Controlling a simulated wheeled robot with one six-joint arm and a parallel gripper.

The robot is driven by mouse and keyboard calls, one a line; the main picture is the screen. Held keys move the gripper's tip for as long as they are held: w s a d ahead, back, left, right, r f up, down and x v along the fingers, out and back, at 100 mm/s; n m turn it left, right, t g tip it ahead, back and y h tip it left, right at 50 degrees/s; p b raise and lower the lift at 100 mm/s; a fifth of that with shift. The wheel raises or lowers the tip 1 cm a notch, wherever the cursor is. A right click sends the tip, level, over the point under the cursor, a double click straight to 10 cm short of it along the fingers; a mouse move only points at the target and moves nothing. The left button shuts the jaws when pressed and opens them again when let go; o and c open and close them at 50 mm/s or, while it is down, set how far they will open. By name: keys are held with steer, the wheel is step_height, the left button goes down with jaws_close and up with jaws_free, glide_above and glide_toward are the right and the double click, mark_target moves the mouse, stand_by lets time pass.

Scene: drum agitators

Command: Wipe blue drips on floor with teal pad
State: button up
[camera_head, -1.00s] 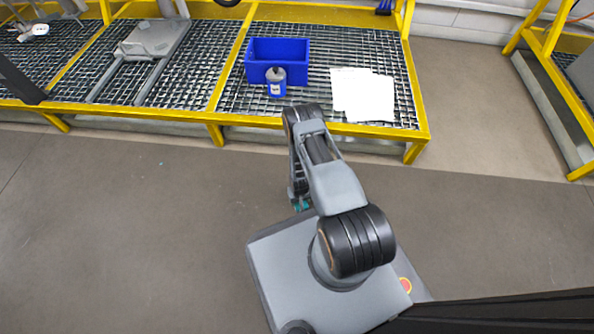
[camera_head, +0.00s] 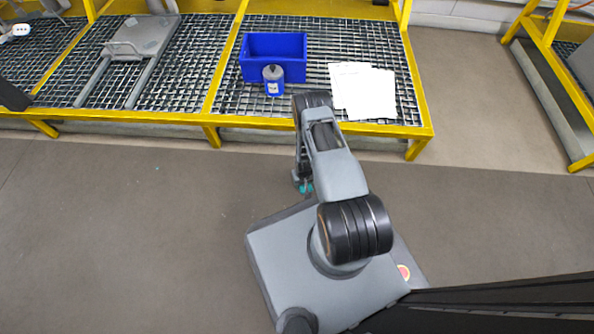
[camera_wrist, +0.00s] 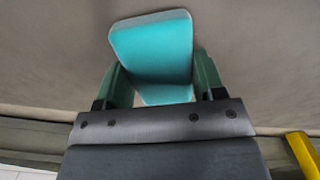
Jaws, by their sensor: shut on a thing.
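My gripper (camera_wrist: 158,85) is shut on the teal pad (camera_wrist: 155,50), which sits between its two green fingers in the wrist view. In the head view the pad (camera_head: 306,187) shows only as a small teal bit low beside my arm, over the floor in front of the platform. Whether the pad touches the floor cannot be told. A tiny blue-teal speck (camera_head: 157,168) lies on the brown-grey floor to the left. No other blue drips can be made out clearly, and my arm and base hide part of the floor.
A yellow-framed grating platform (camera_head: 210,122) runs along the back. On it are a blue bin (camera_head: 258,72), a blue bottle with a grey cap (camera_head: 273,84), white papers (camera_head: 362,92) and a grey stand (camera_head: 140,40). Another yellow frame (camera_head: 548,70) stands at right. The floor at left is clear.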

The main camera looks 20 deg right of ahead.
step_height(320, 180, up, 2)
steer(key=shift+a+r+p, duration=0.1)
steer(key=shift+r+p, duration=0.1)
steer(key=shift+p, duration=0.1)
steer(key=shift+s+r+p, duration=0.1)
steer(key=shift+r+p, duration=2)
steer(key=shift+r, duration=0.7)
